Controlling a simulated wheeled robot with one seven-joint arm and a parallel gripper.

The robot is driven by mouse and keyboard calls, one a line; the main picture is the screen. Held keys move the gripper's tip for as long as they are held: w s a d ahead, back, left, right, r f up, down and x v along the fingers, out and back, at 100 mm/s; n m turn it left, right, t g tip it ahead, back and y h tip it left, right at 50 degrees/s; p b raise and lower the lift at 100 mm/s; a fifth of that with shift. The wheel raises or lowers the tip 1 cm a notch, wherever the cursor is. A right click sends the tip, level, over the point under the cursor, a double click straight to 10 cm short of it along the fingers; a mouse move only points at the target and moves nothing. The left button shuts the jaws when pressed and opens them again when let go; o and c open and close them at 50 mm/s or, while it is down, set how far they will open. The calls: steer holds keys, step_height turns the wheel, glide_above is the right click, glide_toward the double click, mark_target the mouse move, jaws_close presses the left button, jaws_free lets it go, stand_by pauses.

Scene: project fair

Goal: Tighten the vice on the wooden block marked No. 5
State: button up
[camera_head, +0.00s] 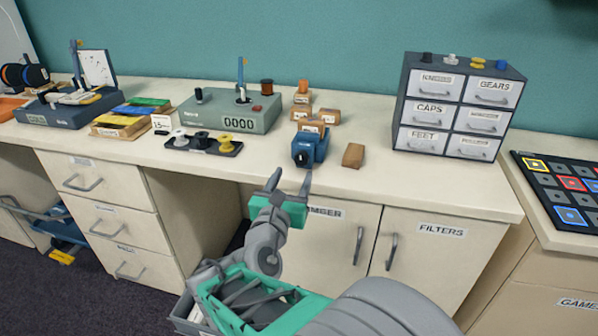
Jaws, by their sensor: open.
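A small blue vice (308,150) stands near the front edge of the counter, with a round dark knob on its front face. A wooden block (314,126) sits at the top of the vice; its marking is too small to read. Another wooden block (353,156) lies alone to the right of the vice. Several more wooden blocks (326,116) stand behind it, some with pale labels I cannot read. My gripper (289,180) is open and empty, in front of the counter edge and below the vice in the picture, apart from it.
A grey counter device (230,111) reading 0000 stands left of the vice. A dark tray (204,146) of spools lies before it. A labelled drawer cabinet (456,107) stands at right. The counter between block and cabinet is clear. Cupboard doors (440,262) are below.

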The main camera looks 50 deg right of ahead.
mark_target(300, 160)
steer(key=x, duration=0.6)
steer(key=shift+w+d, duration=0.15)
steer(key=shift+d, duration=0.2)
jaws_close()
